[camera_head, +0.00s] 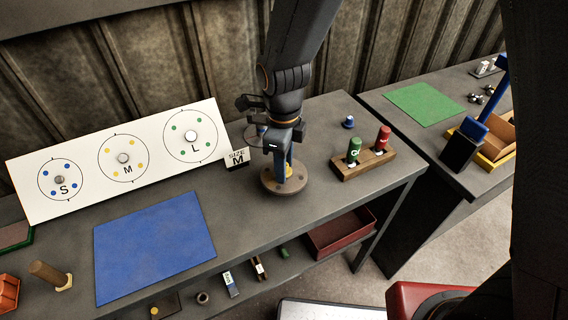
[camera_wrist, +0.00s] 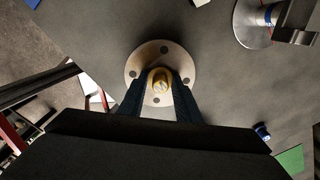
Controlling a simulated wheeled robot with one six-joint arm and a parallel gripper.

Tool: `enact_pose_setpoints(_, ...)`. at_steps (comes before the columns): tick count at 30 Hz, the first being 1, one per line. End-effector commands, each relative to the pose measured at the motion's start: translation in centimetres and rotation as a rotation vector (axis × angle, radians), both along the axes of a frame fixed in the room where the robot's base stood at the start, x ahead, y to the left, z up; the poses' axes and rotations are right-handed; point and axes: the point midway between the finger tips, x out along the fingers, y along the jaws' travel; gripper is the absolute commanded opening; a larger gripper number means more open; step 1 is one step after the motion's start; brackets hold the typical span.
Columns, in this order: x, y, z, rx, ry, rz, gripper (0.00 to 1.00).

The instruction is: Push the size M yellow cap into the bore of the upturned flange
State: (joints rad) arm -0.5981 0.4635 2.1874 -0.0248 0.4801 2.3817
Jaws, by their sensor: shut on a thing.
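The upturned flange (camera_head: 272,186) is a round brownish disc with several dark holes, lying on the grey bench; it also shows in the wrist view (camera_wrist: 143,58). The yellow cap (camera_wrist: 159,77) is between my fingertips over the middle of the flange. A sliver of the cap (camera_head: 289,168) shows beside the fingers in the head view. My gripper (camera_head: 281,170) points down and is shut on the cap; it also shows in the wrist view (camera_wrist: 159,84). The bore is hidden under the cap and fingers, so I cannot tell how deep the cap sits.
A "SIZE M" sign (camera_head: 237,159) stands left of the flange. A wooden block (camera_head: 362,164) holding a green (camera_head: 354,149) and a red (camera_head: 383,138) tool is to the right. A blue cap (camera_head: 348,122) stands behind. A blue mat (camera_head: 155,246) and white S-M-L board (camera_head: 78,196) are at left.

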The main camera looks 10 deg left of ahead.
Motion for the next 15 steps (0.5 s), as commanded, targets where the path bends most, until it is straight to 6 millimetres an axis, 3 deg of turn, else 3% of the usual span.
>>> enact_pose_setpoints(11,0.00,0.00,0.00,0.000,0.000,0.000,0.10)
enact_pose_setpoints(12,0.00,0.00,0.01,0.000,0.000,0.000,0.32)
enact_pose_setpoints(15,0.00,0.00,0.01,0.000,0.000,0.000,0.49)
